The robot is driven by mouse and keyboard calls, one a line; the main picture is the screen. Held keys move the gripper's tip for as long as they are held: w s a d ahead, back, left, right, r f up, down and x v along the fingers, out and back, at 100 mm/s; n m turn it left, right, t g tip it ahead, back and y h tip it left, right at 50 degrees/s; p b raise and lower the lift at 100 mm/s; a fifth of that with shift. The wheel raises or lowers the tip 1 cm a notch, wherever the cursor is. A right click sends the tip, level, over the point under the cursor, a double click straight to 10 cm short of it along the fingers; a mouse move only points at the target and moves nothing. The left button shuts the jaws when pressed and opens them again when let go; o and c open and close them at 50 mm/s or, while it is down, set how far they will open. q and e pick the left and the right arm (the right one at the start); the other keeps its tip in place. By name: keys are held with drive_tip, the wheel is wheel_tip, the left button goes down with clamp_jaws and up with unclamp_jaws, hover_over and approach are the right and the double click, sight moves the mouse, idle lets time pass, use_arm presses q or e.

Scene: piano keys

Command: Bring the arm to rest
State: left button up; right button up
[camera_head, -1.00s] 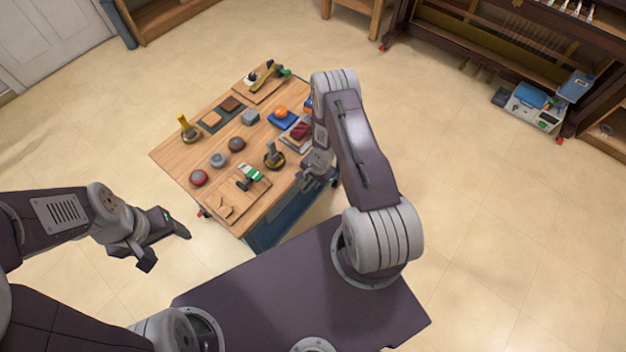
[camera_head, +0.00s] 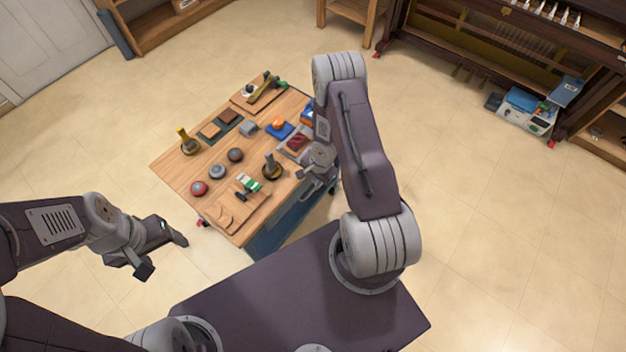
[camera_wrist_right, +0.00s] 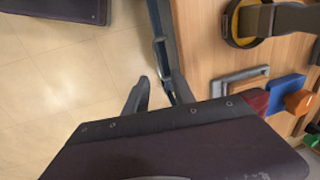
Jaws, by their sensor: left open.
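My right arm comes up from the base and bends down at the table's right edge. In the head view its gripper (camera_head: 322,183) is small and partly hidden beside that edge. In the right wrist view its two fingers (camera_wrist_right: 160,88) stand apart with nothing between them, over the floor and the edge of the wooden table (camera_wrist_right: 205,50). My left gripper (camera_head: 162,256) is open and empty over the floor, left of the table (camera_head: 180,168) in the head view.
An opened piano (camera_head: 470,50) stands at the upper right.

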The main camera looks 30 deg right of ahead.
drive_tip(key=w+a+r+n+t+p, duration=0.1)
drive_tip(key=w+a+r+t, duration=0.1)
drive_tip(key=w+r, duration=0.45)
drive_tip(key=w+a+r+t+p, duration=0.1)
drive_tip(key=w+r, duration=0.2)
drive_tip(key=r, duration=0.6)
wheel_tip(320, 180, up, 11)
drive_tip(key=s+a+n+t+h, duration=0.1)
drive_tip(key=s+a+n, duration=0.1)
drive_tip(key=s+a, duration=0.1)
drive_tip(key=s+a+r+n+g+p, duration=0.1)
drive_tip(key=s+n+g, duration=0.3)
drive_tip(key=s+n, duration=0.6)
drive_tip(key=s+a, duration=0.1)
drive_tip(key=s, duration=0.6)
drive_tip(key=shift+s+a+r+g, duration=0.2)
drive_tip(key=shift+s+r+g, duration=0.05)
drive_tip(key=shift+s+g, duration=0.1)
